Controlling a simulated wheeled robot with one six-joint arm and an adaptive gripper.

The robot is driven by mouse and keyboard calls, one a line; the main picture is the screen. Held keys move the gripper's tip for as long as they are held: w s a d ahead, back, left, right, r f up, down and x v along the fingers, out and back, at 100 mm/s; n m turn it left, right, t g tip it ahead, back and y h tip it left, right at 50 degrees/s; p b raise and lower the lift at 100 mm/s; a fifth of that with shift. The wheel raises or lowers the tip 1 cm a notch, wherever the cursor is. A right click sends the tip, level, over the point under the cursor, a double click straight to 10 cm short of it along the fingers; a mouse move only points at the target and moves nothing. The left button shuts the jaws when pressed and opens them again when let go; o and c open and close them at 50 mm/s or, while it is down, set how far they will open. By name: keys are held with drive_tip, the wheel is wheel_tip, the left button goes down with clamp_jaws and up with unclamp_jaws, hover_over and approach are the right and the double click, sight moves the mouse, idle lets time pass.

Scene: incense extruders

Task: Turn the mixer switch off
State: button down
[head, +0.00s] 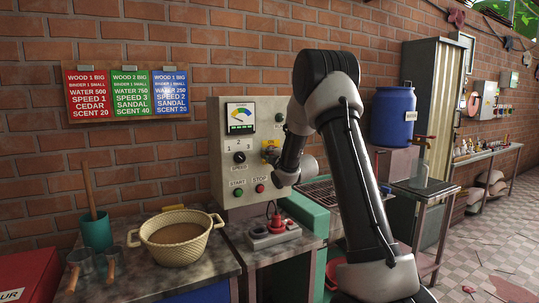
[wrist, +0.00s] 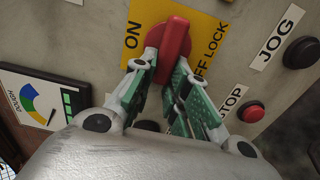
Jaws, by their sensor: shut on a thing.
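The mixer switch is a red rotary handle (wrist: 176,38) on a yellow plate (wrist: 143,18) marked ON on the left and OFF LOCK on the right in the wrist view. The handle runs roughly up and down in that view, tilted slightly. My gripper (wrist: 160,72) is shut on the handle, with one finger on each side of it. In the head view the yellow plate (head: 270,147) shows on the grey control box (head: 226,130), and my wrist largely hides the handle and fingertips.
In the wrist view a red STOP button (wrist: 251,112) and a black JOG button (wrist: 301,52) lie right of the switch, and a gauge (wrist: 38,98) left. In the head view a woven basket (head: 180,226) and green cup (head: 96,231) stand on the left table.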

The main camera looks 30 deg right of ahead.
drive_tip(key=shift+f, duration=0.1)
idle(0.3)
drive_tip(key=c, duration=1.4)
unclamp_jaws()
drive_tip(key=s, duration=1.2)
drive_tip(key=shift+d, duration=0.15)
